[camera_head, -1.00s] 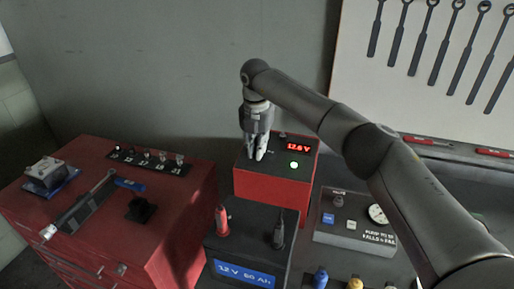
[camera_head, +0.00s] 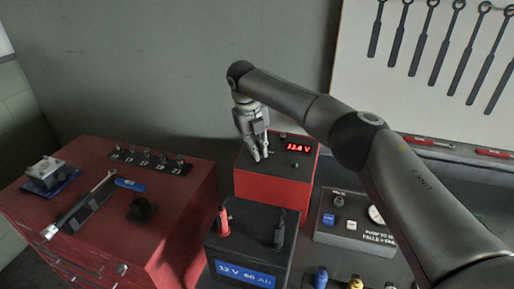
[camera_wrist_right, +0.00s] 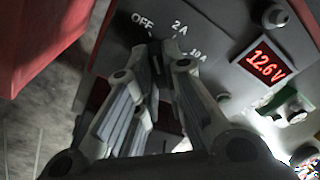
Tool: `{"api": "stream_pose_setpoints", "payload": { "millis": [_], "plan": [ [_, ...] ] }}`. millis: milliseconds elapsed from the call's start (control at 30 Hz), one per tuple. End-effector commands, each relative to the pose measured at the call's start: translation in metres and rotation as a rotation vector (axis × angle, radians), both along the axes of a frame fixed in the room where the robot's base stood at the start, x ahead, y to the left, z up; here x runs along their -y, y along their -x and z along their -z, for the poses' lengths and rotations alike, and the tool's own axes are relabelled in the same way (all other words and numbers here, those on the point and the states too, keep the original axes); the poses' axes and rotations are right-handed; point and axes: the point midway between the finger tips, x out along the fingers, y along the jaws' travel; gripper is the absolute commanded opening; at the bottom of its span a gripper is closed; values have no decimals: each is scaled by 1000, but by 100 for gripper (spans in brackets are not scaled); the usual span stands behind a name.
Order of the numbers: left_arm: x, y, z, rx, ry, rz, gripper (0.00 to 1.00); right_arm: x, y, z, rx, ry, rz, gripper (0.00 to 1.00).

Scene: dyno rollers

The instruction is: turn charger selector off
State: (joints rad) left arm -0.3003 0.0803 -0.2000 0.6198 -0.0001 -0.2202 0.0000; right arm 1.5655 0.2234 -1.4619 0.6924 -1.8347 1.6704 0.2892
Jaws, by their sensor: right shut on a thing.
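The charger is a red box with a dark top panel (camera_head: 272,188), at the middle of the head view. Its lit red display (camera_head: 298,148) reads 12.6 V in the wrist view (camera_wrist_right: 265,67). In the wrist view the panel is marked OFF (camera_wrist_right: 143,20), 2 A and 10 A around the selector knob (camera_wrist_right: 156,66). My right gripper (camera_head: 258,157) points down onto the panel and is shut on the dark knob, its fingers on either side. The fingers hide most of the knob, so its exact pointing is hard to tell. My left gripper is out of view.
A black battery (camera_head: 247,236) with red and black clamps stands in front of the charger. A grey gauge box (camera_head: 356,231) is at its right. A red tool cabinet (camera_head: 92,172) with tools on top is at left. Wrenches hang on the board (camera_head: 428,75) behind.

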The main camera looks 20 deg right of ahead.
Motion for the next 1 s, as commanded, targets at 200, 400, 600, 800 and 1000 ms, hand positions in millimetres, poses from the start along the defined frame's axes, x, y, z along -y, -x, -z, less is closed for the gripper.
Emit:
{"api": "stream_pose_setpoints", "payload": {
  "millis": [200,400,600,800,1000],
  "plan": [
    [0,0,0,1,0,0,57,0,0,1,-12,18,-80,0],
    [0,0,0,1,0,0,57,-1,0,1,-16,24,-110,0],
    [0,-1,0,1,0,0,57,-1,0,1,-17,25,-116,0],
    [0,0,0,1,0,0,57,-1,0,1,-17,24,-116,0],
    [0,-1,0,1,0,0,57,-1,0,1,-17,25,-115,32]
  ]
}}
